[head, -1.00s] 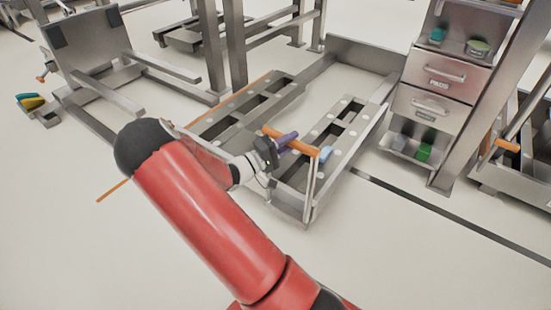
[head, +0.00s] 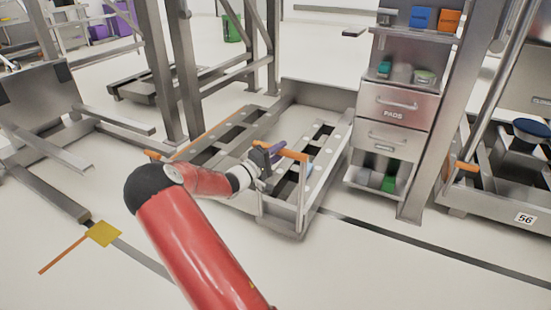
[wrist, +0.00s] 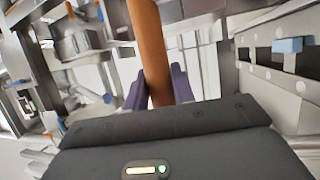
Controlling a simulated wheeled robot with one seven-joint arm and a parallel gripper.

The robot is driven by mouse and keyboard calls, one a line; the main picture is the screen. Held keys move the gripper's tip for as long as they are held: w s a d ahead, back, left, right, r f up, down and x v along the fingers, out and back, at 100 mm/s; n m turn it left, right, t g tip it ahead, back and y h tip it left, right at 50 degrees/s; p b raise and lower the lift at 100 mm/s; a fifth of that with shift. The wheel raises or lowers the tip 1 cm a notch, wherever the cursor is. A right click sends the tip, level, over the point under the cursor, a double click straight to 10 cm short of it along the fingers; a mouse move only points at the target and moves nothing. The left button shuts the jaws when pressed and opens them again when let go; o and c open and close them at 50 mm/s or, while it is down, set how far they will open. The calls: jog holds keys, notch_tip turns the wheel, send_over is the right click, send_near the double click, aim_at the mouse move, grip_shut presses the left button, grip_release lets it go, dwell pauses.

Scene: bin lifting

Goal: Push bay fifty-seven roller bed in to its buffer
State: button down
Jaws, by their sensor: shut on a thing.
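The roller bed (head: 281,212) is a grey metal frame with two slotted rails bearing pale rollers. It stands low on the floor between metal posts. An orange bar handle (head: 294,156) stands on an upright at its near end. My gripper (head: 277,149), with purple fingers, is shut on this handle; in the wrist view the orange bar (wrist: 151,45) runs between the fingers. A grey upright plate (head: 318,96) stands at the far end of the bed, perhaps the buffer. I cannot tell whether the bed touches it. No number fifty-seven is readable.
A drawer cabinet marked PADS (head: 396,115) stands close on the right. A bay labelled 56 (head: 525,218) is further right. Metal posts (head: 183,70) rise behind left. A yellow square (head: 104,233) lies at the left. The floor in front is clear.

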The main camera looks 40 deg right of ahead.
jog(key=shift+w+d, duration=0.1)
jog(key=shift+d, duration=0.1)
jog(key=c, duration=1.2)
grip_release()
jog(key=shift+o, duration=0.2)
jog(key=a+f, duration=0.1)
jog(key=a, duration=0.6)
jog(key=shift+w+a+f, duration=0.2)
jog(key=shift+a+f, duration=0.05)
jog(key=shift+a, duration=0.15)
